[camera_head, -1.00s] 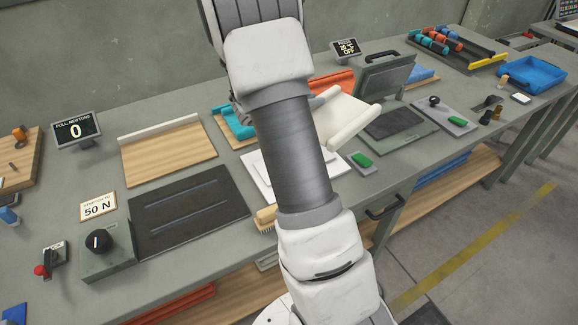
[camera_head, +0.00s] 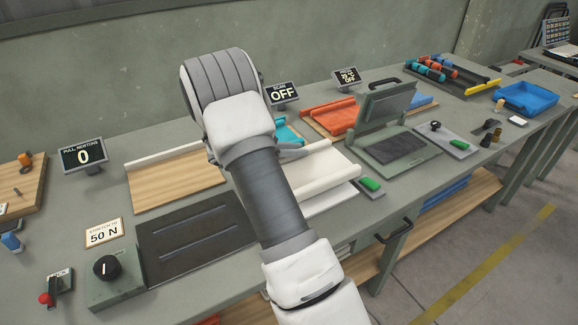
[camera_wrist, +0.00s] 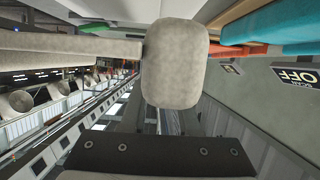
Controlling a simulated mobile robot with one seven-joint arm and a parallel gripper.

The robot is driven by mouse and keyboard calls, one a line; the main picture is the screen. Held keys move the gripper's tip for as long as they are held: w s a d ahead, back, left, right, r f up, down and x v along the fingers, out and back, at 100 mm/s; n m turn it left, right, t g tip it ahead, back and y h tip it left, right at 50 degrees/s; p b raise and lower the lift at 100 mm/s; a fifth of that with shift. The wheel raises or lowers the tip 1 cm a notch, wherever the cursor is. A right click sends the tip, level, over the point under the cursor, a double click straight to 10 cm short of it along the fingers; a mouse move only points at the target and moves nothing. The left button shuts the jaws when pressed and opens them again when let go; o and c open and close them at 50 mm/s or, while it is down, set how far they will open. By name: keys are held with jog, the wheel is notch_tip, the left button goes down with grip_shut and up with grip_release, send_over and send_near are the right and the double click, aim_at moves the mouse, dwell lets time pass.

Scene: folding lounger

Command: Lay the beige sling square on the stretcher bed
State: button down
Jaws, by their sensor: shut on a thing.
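The beige sling (camera_head: 326,172) is a cream sheet with thick rolled edges, right of my arm in the head view. It hangs tilted over a white board and is partly hidden by my arm. Its beige fabric (camera_wrist: 175,68) fills the upper middle of the wrist view, right in front of my gripper. My gripper (camera_head: 287,152) is shut on the sling; its tips are mostly hidden. A dark grey plate with two long slots (camera_head: 196,236), apparently the stretcher bed, lies bare to the left, beside a dial and a 50 N sign.
A wooden board (camera_head: 172,184) with a pale bar lies behind the dark plate. The pull display (camera_head: 83,155) reads 0. The scan display (camera_head: 283,94) reads OFF. An open press (camera_head: 395,145), a green block (camera_head: 371,184) and orange cloth (camera_head: 330,116) stand to the right.

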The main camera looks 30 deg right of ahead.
jog(key=shift+w+a+f, duration=0.7)
jog(key=shift+a+f, duration=0.05)
jog(key=shift+a, duration=0.15)
jog(key=shift+f+b, duration=0.3)
jog(key=shift+f, duration=1.55)
jog(key=shift+f, duration=0.2)
jog(key=c, duration=0.7)
grip_release()
jog(key=shift+o, duration=0.2)
jog(key=shift+r, duration=0.15)
